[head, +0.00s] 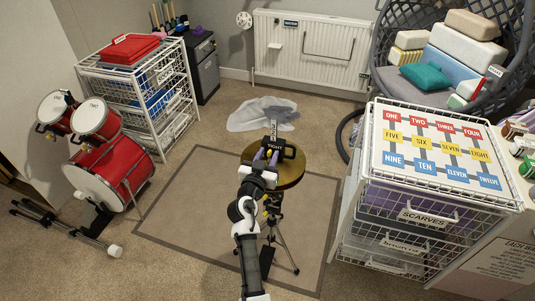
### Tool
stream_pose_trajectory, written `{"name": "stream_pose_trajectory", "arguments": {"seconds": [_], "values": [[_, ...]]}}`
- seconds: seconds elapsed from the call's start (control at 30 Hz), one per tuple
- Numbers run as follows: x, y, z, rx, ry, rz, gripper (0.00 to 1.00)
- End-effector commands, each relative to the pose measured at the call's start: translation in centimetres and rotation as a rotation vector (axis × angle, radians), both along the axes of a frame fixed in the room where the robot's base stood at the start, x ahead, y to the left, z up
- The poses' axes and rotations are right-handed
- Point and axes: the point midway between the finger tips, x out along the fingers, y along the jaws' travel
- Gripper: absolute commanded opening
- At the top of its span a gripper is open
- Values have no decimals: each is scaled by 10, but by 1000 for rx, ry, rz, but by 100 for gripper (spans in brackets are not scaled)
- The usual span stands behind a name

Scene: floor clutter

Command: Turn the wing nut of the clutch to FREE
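A hi-hat stands on the mat, with a round bronze cymbal (289,177) on a stand with thin tripod legs (284,248). A dark block marked TIGHT (275,147) sits above the cymbal, with a narrow grey plate (273,126) rising behind it. I take this to be the clutch; its wing nut is too small to make out. My gripper (266,156) is over the cymbal, right at the near side of the clutch. Its purple-tipped fingers overlap the clutch in the picture. Whether they touch or grip the wing nut cannot be told. My arm hides the cymbal's near left part.
A red drum kit (108,170) and a white wire drawer unit (150,95) stand left. A wire unit marked SCARVES (425,218) stands close on the right. A clear plastic sheet (262,113) lies on the floor behind. The brown mat (190,225) is bare left of the stand.

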Motion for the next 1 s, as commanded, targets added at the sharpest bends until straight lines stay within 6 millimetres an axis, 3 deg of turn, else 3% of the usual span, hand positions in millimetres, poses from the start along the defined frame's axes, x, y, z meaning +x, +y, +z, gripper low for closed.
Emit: {"name": "stream_pose_trajectory", "arguments": {"seconds": [0.27, 0.53, 1.0], "values": [[2, -1, 0, 1, 0, 0, 33], [2, -1, 0, 0, 0, 0, 0], [2, 1, -1, -64, 21, 0, 0]]}}
